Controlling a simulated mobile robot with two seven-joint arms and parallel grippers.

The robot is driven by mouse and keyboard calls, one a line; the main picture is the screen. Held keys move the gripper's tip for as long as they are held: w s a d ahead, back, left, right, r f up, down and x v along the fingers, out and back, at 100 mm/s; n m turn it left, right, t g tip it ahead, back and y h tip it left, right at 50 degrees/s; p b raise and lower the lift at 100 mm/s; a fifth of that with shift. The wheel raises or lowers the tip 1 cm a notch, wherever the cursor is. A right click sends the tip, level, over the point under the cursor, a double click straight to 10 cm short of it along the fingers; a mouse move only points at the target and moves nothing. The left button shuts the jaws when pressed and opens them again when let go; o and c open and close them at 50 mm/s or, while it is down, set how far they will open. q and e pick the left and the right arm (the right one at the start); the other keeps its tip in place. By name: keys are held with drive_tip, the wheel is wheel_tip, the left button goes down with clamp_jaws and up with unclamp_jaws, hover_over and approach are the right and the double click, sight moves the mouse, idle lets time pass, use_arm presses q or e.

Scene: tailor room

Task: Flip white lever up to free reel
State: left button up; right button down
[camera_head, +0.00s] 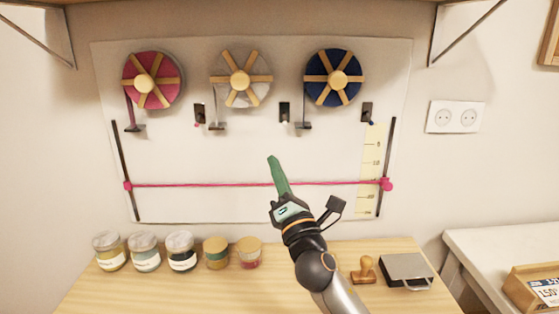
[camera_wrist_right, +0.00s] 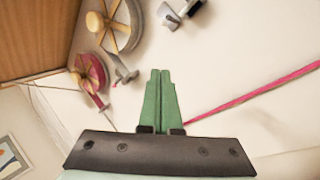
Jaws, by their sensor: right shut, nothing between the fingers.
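The white reel (camera_head: 240,78) hangs in the middle of the wall panel, with wooden spokes and a hub. To its right is a small dark lever mount (camera_head: 284,112) with a whitish tip at its lower end, pointing down. In the right wrist view the white reel (camera_wrist_right: 117,25) is at the upper left, and what looks like the white lever's mount (camera_wrist_right: 168,14) is at the top. My right gripper (camera_head: 271,159) has green fingers, shut and empty, below the reel and lever and apart from both in the picture. It also shows in the right wrist view (camera_wrist_right: 160,73). My left gripper is not in view.
A pink reel (camera_head: 152,79) and a blue reel (camera_head: 333,77) flank the white one, with similar lever mounts. A pink ribbon (camera_head: 230,184) stretches across the panel. Jars (camera_head: 182,252), a stamp (camera_head: 366,270) and a grey metal box (camera_head: 405,270) stand on the wooden table.

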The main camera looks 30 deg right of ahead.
sight(285, 119)
drive_tip(key=p+x, duration=0.1)
drive_tip(key=x, duration=0.7)
drive_tip(key=shift+w+r, duration=0.15)
drive_tip(key=shift+r, duration=0.05)
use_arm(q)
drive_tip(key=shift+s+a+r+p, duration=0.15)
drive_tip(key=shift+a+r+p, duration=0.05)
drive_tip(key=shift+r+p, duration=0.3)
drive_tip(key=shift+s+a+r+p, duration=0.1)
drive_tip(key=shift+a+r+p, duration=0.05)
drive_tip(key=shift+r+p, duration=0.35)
use_arm(e)
drive_tip(key=s+d, duration=0.1)
drive_tip(key=s+d+r, duration=0.1)
drive_tip(key=s, duration=0.1)
drive_tip(key=shift+d+r, duration=0.2)
